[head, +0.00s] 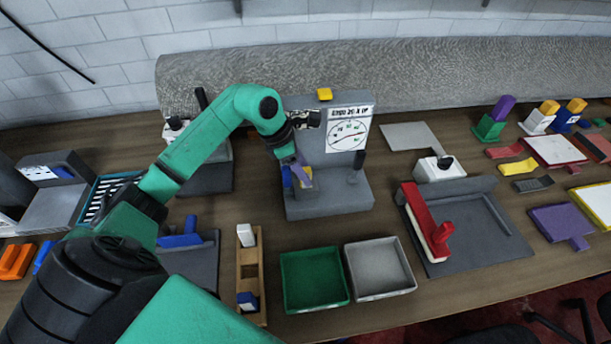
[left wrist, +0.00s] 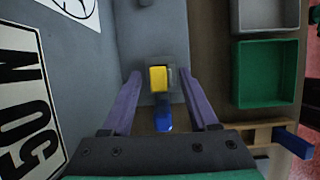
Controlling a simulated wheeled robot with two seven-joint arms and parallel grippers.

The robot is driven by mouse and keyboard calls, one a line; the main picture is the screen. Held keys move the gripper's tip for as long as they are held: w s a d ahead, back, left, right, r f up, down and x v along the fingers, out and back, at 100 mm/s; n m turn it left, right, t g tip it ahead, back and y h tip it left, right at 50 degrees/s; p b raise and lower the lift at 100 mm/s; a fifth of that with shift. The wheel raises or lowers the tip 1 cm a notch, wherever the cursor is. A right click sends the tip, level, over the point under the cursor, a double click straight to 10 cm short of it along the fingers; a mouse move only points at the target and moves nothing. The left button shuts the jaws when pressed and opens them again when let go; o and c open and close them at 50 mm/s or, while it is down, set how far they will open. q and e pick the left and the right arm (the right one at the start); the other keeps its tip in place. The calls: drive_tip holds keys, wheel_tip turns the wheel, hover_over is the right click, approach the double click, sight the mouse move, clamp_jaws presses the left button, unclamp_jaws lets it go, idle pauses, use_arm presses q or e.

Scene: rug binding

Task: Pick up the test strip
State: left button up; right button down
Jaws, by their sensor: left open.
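A small piece with a yellow end and a blue end (left wrist: 159,80), which looks like the test strip, is at the grey gauge machine (head: 355,197). My left gripper (head: 301,176) is at the left side of this machine, pointing down. In the left wrist view its purple fingers (left wrist: 160,84) are open, one on each side of the yellow and blue piece, with a gap on both sides. In the head view the gripper partly hides the piece. My right gripper is not in view.
A green tray (head: 313,280) and a grey tray (head: 380,268) stand in front of the machine. A wooden holder (head: 249,270) with white and blue pieces is left of them. A red-handled press (head: 425,222) is at the right. A rolled grey rug (head: 440,70) lies behind.

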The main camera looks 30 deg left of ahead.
use_arm(q)
drive_tip(key=shift+a, duration=0.1)
clamp_jaws()
drive_tip(key=shift+w, duration=0.1)
idle(1.1)
